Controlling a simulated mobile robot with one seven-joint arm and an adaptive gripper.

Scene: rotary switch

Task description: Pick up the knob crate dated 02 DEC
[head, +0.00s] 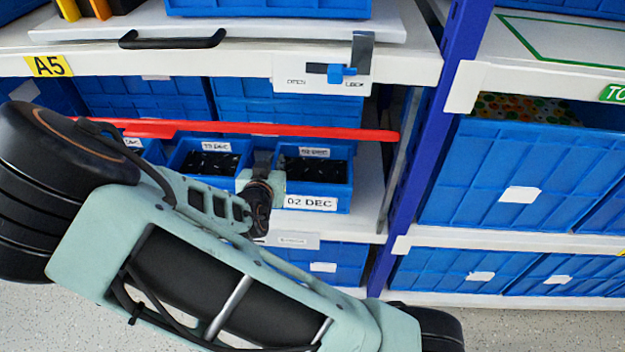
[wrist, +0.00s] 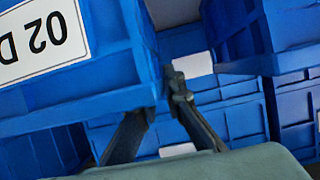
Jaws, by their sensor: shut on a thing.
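The knob crate dated 02 DEC (head: 322,191) is a small blue open bin with dark contents, a large white front label and a smaller label at its back. It is at the right end of a row on the shelf below A5. In the wrist view the crate (wrist: 100,104) fills the upper left, its label upside down. My gripper (head: 264,166) is at the crate's left side, shut on its wall near the front corner. In the wrist view the fingertips (wrist: 170,88) meet at the crate's edge; the exact contact is partly hidden.
A red bar (head: 290,131) runs across just above the crates. Another small dated crate (head: 206,160) stands close on the left. A blue lever (head: 341,73) sits on an OPEN/LOCK plate above. A blue upright post (head: 415,130) stands to the right.

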